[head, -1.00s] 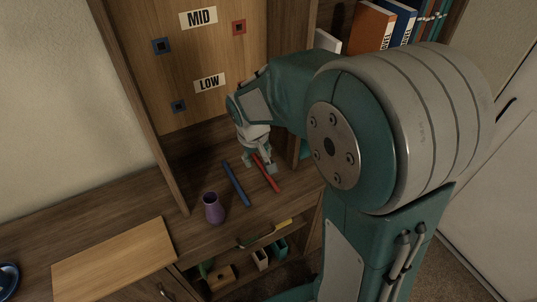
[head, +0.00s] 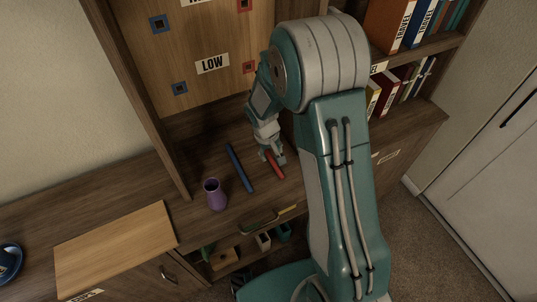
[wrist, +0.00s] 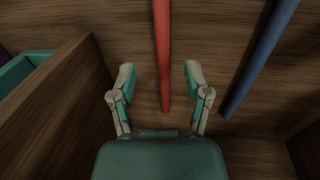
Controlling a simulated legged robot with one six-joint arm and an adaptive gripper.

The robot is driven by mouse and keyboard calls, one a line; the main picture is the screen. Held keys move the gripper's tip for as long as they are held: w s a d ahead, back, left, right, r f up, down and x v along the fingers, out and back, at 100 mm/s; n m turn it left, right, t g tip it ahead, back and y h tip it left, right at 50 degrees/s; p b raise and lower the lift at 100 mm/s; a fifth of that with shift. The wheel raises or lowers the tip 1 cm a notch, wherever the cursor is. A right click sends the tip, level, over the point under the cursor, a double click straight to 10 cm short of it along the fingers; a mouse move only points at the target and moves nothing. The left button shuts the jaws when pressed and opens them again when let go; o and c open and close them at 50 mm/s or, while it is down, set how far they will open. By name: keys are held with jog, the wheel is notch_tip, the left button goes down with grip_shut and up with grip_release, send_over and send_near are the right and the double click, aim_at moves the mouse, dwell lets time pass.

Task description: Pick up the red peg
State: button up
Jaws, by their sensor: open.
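The red peg (head: 275,164) lies on the wooden desk top, to the right of the blue peg (head: 240,167). In the wrist view the red peg (wrist: 162,55) runs down from the top edge, and its near end lies between my open fingers. My gripper (wrist: 160,78) is open, with a gap on both sides of the red peg and nothing held. In the head view my gripper (head: 271,157) is over the red peg and hides part of it. The blue peg (wrist: 262,58) lies outside the right finger. How high the fingers are above the desk is hard to tell.
A purple cup (head: 215,194) stands left of the pegs. A board with square sockets and a LOW label (head: 212,64) rises behind. A wooden divider (wrist: 55,92) is near the left finger. Shelves with books (head: 400,25) are at the right.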

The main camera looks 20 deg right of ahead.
aim_at(272, 161)
jog(key=f, duration=0.3)
jog(key=shift+d, duration=0.25)
jog(key=shift+f, duration=0.4)
jog(key=shift+w+a+f, duration=0.1)
jog(key=shift+a+f, duration=0.05)
jog(key=shift+a, duration=0.05)
jog(key=shift+d, duration=0.15)
grip_shut()
